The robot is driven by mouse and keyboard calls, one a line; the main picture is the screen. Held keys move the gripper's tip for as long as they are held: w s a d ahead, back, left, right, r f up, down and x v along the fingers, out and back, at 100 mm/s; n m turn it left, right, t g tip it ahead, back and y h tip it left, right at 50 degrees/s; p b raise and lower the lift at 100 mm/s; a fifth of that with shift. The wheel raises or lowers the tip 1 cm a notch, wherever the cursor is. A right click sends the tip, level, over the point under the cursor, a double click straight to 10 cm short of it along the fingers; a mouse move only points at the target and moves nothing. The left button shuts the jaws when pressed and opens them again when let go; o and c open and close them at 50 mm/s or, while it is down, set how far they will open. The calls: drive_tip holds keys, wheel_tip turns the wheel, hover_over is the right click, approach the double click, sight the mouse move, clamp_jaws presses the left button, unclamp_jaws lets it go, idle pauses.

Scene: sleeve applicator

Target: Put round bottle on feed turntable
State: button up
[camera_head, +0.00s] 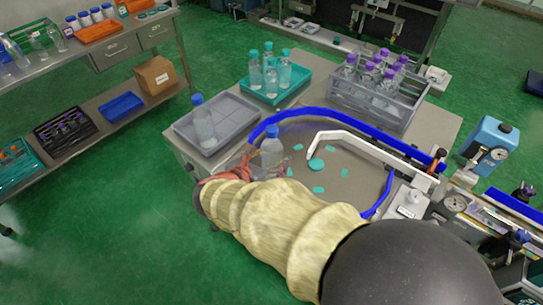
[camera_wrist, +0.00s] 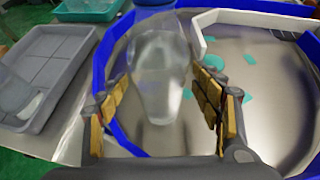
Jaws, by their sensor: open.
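The round bottle (camera_head: 271,153) is clear with a blue cap and looks upright at the near left part of the feed turntable (camera_head: 345,180), inside its blue rail. In the wrist view the bottle (camera_wrist: 162,75) shows as a blurred clear shape between the fingers, with gaps at both sides. The metal turntable also shows there (camera_wrist: 265,105), with teal patches on it. My gripper (camera_wrist: 160,105) is open around the bottle. In the head view my arm hides the bottle's base, so I cannot tell whether it touches the surface.
A grey tray (camera_head: 226,112) at the left holds another blue-capped bottle (camera_head: 203,123). Behind are a teal tray (camera_head: 296,86) of teal-capped bottles and a grey crate (camera_head: 345,97) of purple-capped bottles. A white guide arm (camera_head: 350,140) crosses the turntable.

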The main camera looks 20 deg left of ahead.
drive_tip(key=p+v, duration=0.2)
drive_tip(key=v, duration=0.8)
drive_tip(key=shift+s+p, duration=0.3)
drive_tip(key=shift+s, duration=0.05)
drive_tip(key=shift+r, duration=0.15)
